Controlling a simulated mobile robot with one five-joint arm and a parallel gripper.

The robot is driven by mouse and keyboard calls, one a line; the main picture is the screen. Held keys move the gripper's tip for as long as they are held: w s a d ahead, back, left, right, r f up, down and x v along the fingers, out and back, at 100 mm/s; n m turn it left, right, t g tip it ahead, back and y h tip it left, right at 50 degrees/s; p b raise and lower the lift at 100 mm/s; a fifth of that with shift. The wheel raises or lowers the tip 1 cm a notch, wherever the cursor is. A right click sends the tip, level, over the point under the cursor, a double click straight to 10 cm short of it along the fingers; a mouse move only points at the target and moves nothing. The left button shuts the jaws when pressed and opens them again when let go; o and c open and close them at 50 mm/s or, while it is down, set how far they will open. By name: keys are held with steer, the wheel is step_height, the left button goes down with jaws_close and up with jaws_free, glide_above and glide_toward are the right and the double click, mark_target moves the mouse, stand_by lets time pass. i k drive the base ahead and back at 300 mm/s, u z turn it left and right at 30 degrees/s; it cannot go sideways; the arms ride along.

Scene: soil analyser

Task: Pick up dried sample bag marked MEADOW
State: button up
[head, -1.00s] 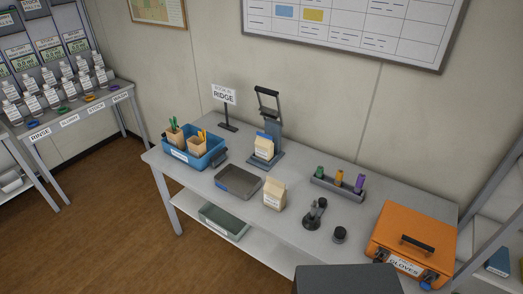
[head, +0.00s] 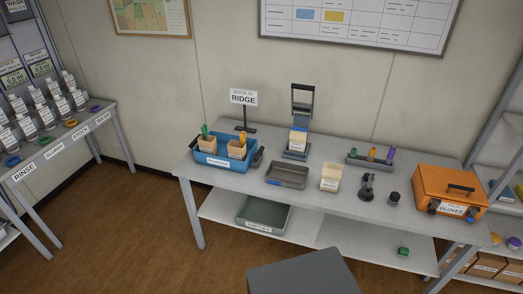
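No label that I can read says MEADOW. A small cream paper bag (head: 329,180) stands upright on the workbench, its front label too small to read for sure. Another cream bag (head: 298,139) with a blue top stands in the grey press-like stand (head: 301,106) behind it. Two brown paper pouches (head: 207,145) with green and orange items sticking out sit in a blue tub (head: 224,160) at the left of the bench. My gripper is in no view.
Dark tools (head: 367,187), an orange gloves case (head: 450,189) and a RIDGE sign (head: 244,98) share the bench (head: 240,182). Labelled brown boxes (head: 484,264) sit low at right. Brown floor (head: 150,235) is open at left.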

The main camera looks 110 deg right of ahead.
mark_target(299, 136)
steer(key=z, duration=0.05)
steer(key=i, duration=1.7)
steer(key=z, duration=3.95)
steer(key=i, duration=1)
